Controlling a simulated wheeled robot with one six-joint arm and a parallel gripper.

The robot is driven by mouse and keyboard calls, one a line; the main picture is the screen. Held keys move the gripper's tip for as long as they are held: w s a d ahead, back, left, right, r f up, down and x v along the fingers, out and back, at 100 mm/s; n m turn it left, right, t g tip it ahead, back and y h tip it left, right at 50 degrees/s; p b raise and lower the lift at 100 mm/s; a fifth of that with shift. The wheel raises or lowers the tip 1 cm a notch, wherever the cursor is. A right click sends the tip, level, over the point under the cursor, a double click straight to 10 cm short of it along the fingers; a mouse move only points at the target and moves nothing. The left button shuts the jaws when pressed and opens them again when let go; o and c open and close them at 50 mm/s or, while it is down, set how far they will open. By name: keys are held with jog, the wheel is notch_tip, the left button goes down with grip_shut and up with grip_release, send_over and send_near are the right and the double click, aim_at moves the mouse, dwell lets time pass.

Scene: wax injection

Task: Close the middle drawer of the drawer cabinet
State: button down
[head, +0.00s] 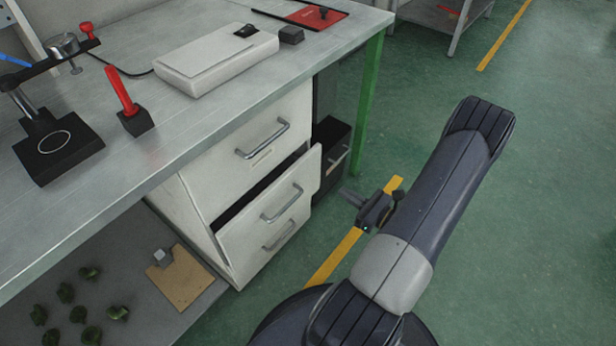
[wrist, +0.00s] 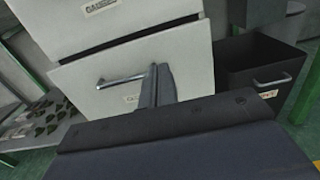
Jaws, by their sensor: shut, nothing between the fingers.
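The white drawer cabinet (head: 192,205) stands under the workbench. Its middle drawer (head: 301,177) is pulled part way out, with a dark gap above its front panel. The drawer's metal handle (head: 282,203) also shows in the wrist view (wrist: 118,81), just left of my fingers. My gripper (head: 346,194) is shut and empty, in front of the drawer and to its right in the head view. In the wrist view my fingertips (wrist: 160,70) point at the drawer front and hide part of it. Whether they touch it is not clear.
The top drawer (head: 245,155) is shut. A dark bin (wrist: 262,72) with a handle stands right of the cabinet. A green table leg (head: 369,85) rises beyond it. The lower shelf (head: 130,318) holds several small green pieces. The green floor on the right is clear.

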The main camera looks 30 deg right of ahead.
aim_at(300, 166)
jog(key=b+x, duration=0.2)
jog(key=x, duration=1.1)
jog(key=shift+w+a, duration=0.1)
jog(key=shift+w, duration=0.25)
jog(key=b+x, duration=0.1)
jog(key=x, duration=0.3)
jog(key=shift+w+a+f, duration=0.1)
jog(key=shift+w+a, duration=0.05)
jog(key=shift+w, duration=0.1)
jog(key=shift+r, duration=0.25)
